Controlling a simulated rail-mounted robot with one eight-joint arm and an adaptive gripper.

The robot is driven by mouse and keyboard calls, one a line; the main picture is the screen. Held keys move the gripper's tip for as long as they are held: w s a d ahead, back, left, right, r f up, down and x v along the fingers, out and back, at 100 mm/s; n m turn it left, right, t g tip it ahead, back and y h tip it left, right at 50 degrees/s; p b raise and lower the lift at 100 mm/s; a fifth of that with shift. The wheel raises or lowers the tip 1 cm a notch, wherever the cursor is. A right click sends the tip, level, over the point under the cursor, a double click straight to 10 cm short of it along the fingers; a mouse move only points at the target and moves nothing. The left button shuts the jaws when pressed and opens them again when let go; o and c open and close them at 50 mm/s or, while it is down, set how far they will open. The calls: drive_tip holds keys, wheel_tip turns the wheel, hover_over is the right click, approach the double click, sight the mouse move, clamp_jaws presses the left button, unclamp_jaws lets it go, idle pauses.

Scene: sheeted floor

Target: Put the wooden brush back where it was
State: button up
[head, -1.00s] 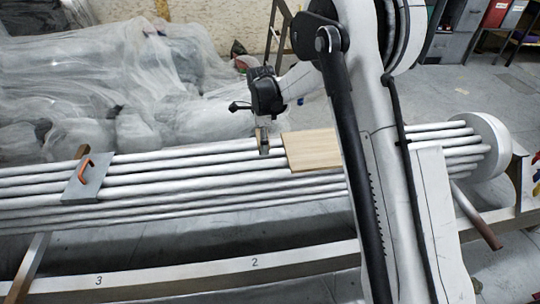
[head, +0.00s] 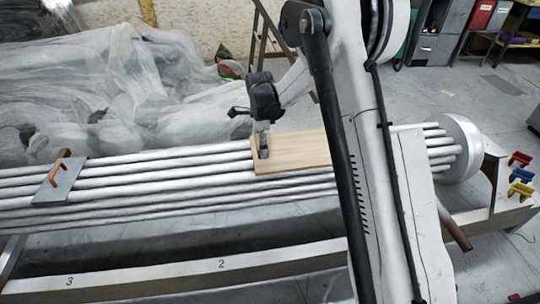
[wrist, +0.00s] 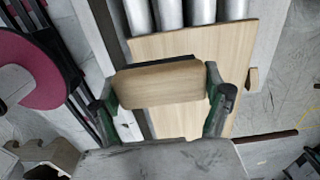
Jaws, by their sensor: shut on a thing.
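The wooden brush (wrist: 158,86) is held crosswise between the two fingers of my gripper (wrist: 160,92) in the wrist view. Its pale wooden back faces the camera, and a dark strip shows along its far edge. In the head view my gripper (head: 263,146) is over the left end of a pale wooden board (head: 300,151), and the brush is mostly hidden by the fingers. The board lies across several long white pipes. I cannot tell whether the brush touches the board.
A grey plate (head: 60,186) with an orange handle lies on the pipes (head: 150,173) at the left. Plastic sheeting (head: 90,80) covers bulky things behind. Red, yellow and blue clamps (head: 521,175) are at the far right. Numbered beam (head: 180,272) runs in front.

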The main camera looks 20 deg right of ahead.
sight(270, 158)
drive_tip(key=d+f, duration=0.1)
drive_tip(key=w+d+f, duration=0.1)
drive_tip(key=d, duration=0.1)
drive_tip(key=shift+w+d+f+b, duration=0.2)
drive_tip(key=shift+d+b, duration=0.1)
drive_tip(key=shift+b, duration=0.1)
drive_tip(key=shift+f+b, duration=0.7)
drive_tip(key=shift+f, duration=1.25)
drive_tip(key=shift+f, duration=0.2)
drive_tip(key=o, duration=1.2)
